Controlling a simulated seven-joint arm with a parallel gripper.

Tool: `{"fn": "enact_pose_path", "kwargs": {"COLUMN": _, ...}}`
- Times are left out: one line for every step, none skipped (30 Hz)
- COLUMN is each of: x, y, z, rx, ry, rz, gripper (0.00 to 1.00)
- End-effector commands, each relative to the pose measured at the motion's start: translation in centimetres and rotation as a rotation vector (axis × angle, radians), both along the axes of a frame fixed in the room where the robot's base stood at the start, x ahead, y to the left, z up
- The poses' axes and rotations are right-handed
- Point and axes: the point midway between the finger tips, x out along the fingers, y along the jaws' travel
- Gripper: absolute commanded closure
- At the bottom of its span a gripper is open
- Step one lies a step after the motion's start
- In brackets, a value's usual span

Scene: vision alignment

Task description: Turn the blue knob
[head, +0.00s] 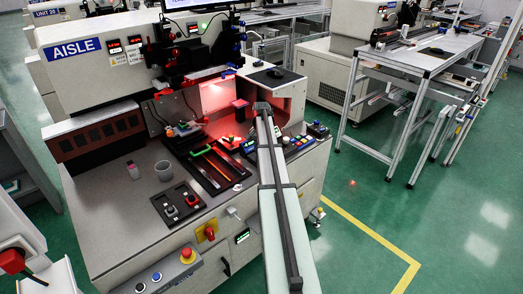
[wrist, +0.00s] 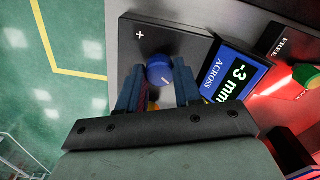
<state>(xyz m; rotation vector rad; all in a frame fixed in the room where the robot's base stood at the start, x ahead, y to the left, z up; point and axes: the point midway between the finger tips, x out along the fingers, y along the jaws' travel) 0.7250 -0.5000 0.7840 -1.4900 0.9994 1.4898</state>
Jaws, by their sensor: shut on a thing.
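The blue knob (wrist: 159,68) stands on a dark panel marked with a plus sign in the wrist view, and has a small pale mark on it. My gripper (wrist: 156,82) is shut on the knob, with one dark blue finger on each side of it. The display (wrist: 236,77) beside the knob reads "-3 mm" and "ACROSS". In the head view my arm reaches over the right side of the machine (head: 108,198), and I cannot make out the knob or the fingertips there.
A green knob (wrist: 306,75) sits near the label "FREE" at the right of the wrist view.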

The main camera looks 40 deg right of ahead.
Motion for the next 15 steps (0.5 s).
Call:
{"fn": "enact_pose_path", "kwargs": {"x": 0.00, "y": 0.00, "z": 0.02, "rx": 0.000, "ry": 0.000, "rz": 0.024, "gripper": 0.96}}
{"fn": "enact_pose_path", "kwargs": {"x": 0.00, "y": -0.01, "z": 0.02, "rx": 0.000, "ry": 0.000, "rz": 0.042, "gripper": 0.96}}
{"fn": "enact_pose_path", "kwargs": {"x": 0.00, "y": 0.00, "z": 0.02, "rx": 0.000, "ry": 0.000, "rz": 0.068, "gripper": 0.97}}
{"fn": "enact_pose_path", "kwargs": {"x": 0.00, "y": -0.01, "z": 0.02, "rx": 0.000, "ry": 0.000, "rz": 0.089, "gripper": 0.97}}
{"fn": "enact_pose_path", "kwargs": {"x": 0.00, "y": -0.01, "z": 0.02, "rx": 0.000, "ry": 0.000, "rz": 0.110, "gripper": 0.97}}
{"fn": "enact_pose_path", "kwargs": {"x": -0.01, "y": 0.00, "z": 0.02, "rx": 0.000, "ry": 0.000, "rz": 0.141, "gripper": 0.97}}
{"fn": "enact_pose_path", "kwargs": {"x": -0.01, "y": 0.00, "z": 0.02, "rx": 0.000, "ry": 0.000, "rz": 0.165, "gripper": 0.97}}
{"fn": "enact_pose_path", "kwargs": {"x": 0.00, "y": -0.01, "z": 0.02, "rx": 0.000, "ry": 0.000, "rz": 0.189, "gripper": 0.97}}
{"fn": "enact_pose_path", "kwargs": {"x": -0.01, "y": 0.00, "z": 0.02, "rx": 0.000, "ry": 0.000, "rz": 0.221, "gripper": 0.97}}
{"fn": "enact_pose_path", "kwargs": {"x": 0.00, "y": -0.01, "z": 0.02, "rx": 0.000, "ry": 0.000, "rz": 0.244, "gripper": 0.97}}
{"fn": "enact_pose_path", "kwargs": {"x": -0.01, "y": -0.01, "z": 0.02, "rx": 0.000, "ry": 0.000, "rz": 0.268, "gripper": 0.97}}
{"fn": "enact_pose_path", "kwargs": {"x": -0.01, "y": -0.01, "z": 0.02, "rx": 0.000, "ry": 0.000, "rz": 0.298, "gripper": 0.97}}
{"fn": "enact_pose_path", "kwargs": {"x": -0.01, "y": 0.00, "z": 0.02, "rx": 0.000, "ry": 0.000, "rz": 0.321, "gripper": 0.97}}
{"fn": "enact_pose_path", "kwargs": {"x": -0.01, "y": 0.00, "z": 0.02, "rx": 0.000, "ry": 0.000, "rz": 0.344, "gripper": 0.97}}
{"fn": "enact_pose_path", "kwargs": {"x": -0.01, "y": -0.01, "z": 0.02, "rx": 0.000, "ry": 0.000, "rz": 0.372, "gripper": 0.97}}
